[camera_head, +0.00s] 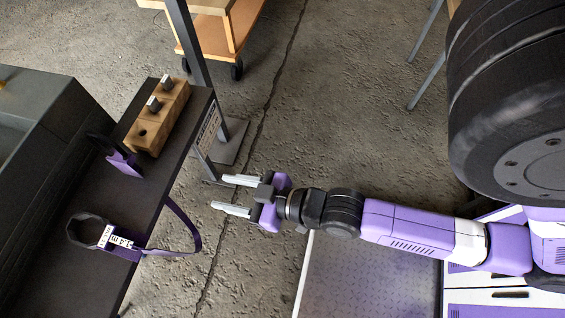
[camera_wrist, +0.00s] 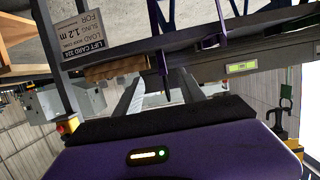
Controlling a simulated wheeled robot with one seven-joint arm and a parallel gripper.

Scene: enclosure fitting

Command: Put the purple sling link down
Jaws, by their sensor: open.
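A purple sling link (camera_head: 120,245) with a black ring and a white tag lies on the dark shelf (camera_head: 150,190). Its purple strap loop (camera_head: 192,222) hangs out past the shelf's right edge. A second purple piece (camera_head: 125,162) with a black part sits farther back on the shelf. My gripper (camera_head: 232,195) is open and empty, to the right of the shelf, apart from the strap. In the wrist view the two pale fingers (camera_wrist: 160,90) are spread, and narrow purple strap parts (camera_wrist: 161,45) show beyond them. I cannot tell which link those belong to.
A wooden block (camera_head: 158,118) with an open hole and two metal-topped pegs stands on the shelf. A lift card (camera_wrist: 84,35) reading "sling 1.2 m" hangs at the shelf edge. A dark post (camera_head: 195,60) rises beside it. A wooden cart (camera_head: 222,35) stands behind; floor between is clear.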

